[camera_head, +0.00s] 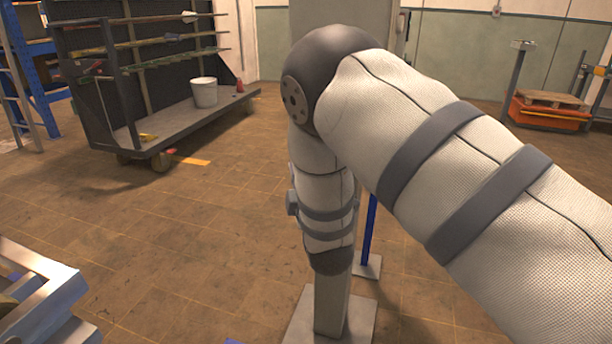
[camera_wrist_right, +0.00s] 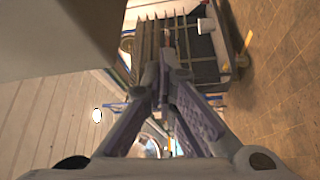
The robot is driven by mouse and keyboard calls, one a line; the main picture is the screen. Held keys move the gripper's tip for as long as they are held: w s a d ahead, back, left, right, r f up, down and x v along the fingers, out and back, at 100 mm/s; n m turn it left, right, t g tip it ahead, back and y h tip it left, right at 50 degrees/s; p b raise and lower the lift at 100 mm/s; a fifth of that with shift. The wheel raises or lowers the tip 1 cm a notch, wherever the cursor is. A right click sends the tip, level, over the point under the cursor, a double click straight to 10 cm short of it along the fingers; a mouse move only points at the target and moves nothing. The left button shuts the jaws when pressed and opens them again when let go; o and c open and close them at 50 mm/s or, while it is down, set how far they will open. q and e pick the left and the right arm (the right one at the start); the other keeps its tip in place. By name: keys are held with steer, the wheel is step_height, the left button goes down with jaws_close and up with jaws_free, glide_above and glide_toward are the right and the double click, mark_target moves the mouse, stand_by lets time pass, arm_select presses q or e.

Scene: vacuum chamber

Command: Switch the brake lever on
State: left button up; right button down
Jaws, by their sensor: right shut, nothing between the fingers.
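I cannot make out the brake lever in either view. My right arm fills the middle and right of the head view and hides much of what is behind it; its gripper does not show there. In the right wrist view my right gripper (camera_wrist_right: 165,75) is shut, its fingers meeting with nothing between them. A large plain grey block (camera_wrist_right: 55,35) is close by at the upper left of that view, beside the fingers. I cannot tell whether they touch. A grey post (camera_head: 331,303) on a square floor plate shows below my arm. My left gripper is not in view.
A dark wheeled rack (camera_head: 125,140) with a white bucket (camera_head: 204,92) stands at the back left. A metal frame (camera_head: 40,305) is at the lower left. A thin blue post (camera_head: 369,230) stands behind my arm. An orange lift cart (camera_head: 548,115) is at the right. Floor at centre left is clear.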

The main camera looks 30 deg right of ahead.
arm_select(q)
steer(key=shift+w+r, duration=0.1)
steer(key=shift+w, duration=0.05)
arm_select(e)
steer(key=d, duration=0.1)
steer(key=w+d, duration=0.1)
steer(key=d, duration=0.1)
steer(key=w+d, duration=0.1)
steer(key=shift+w+d+f, duration=0.2)
steer(key=shift+d, duration=0.15)
